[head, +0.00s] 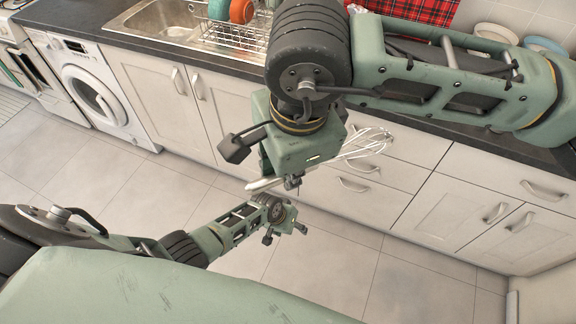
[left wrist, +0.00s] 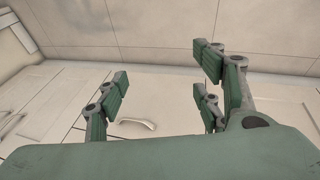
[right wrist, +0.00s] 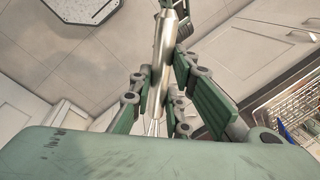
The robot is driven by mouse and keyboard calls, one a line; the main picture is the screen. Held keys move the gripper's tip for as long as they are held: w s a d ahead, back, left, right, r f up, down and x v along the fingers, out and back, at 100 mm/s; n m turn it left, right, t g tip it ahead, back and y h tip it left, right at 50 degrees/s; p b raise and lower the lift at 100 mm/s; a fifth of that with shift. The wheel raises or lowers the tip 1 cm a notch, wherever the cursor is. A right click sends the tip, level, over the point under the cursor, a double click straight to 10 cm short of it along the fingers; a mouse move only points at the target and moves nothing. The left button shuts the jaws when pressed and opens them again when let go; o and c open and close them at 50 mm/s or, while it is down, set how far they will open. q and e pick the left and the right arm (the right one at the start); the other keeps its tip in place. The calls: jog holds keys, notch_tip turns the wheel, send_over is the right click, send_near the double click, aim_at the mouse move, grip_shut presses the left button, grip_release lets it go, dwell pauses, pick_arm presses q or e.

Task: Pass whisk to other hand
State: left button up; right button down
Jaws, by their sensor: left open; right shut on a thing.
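The whisk (head: 366,146) has a pale metal handle and looped wires. In the head view it lies slantwise, handle end to the lower left, in front of the drawers. My right gripper (head: 274,172) is shut on it. In the right wrist view the whisk's handle (right wrist: 161,62) runs between the fingers (right wrist: 160,98), and only a little of the wires shows. My left gripper (head: 284,230) is lower and open. Its spread fingers (left wrist: 160,95) hold nothing in the left wrist view, where the whisk does not show. My right gripper hides part of the whisk.
A row of pale cabinets and drawers (head: 438,210) runs under the dark counter. A sink (head: 150,20) and a dish rack (head: 225,36) with bowls are at the top. A washer (head: 92,88) stands at the left. The tiled floor (head: 130,190) is clear.

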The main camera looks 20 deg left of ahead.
pick_arm(q)
jog(key=s+a+f+m+y, duration=0.1)
jog(key=s+f, duration=0.3)
jog(key=s, duration=0.9)
jog(key=s+a+f+m+g, duration=0.1)
jog(key=s+a+f, duration=0.2)
jog(key=s, duration=1)
jog(key=s+a+f+m+y, duration=0.1)
jog(key=s+a+f, duration=0.1)
jog(key=s+f, duration=0.5)
jog(key=s, duration=0.5)
jog(key=shift+s+a+f+g+y, duration=0.25)
jog(key=shift+s+a+g+y, duration=0.05)
jog(key=shift+s+g, duration=0.1)
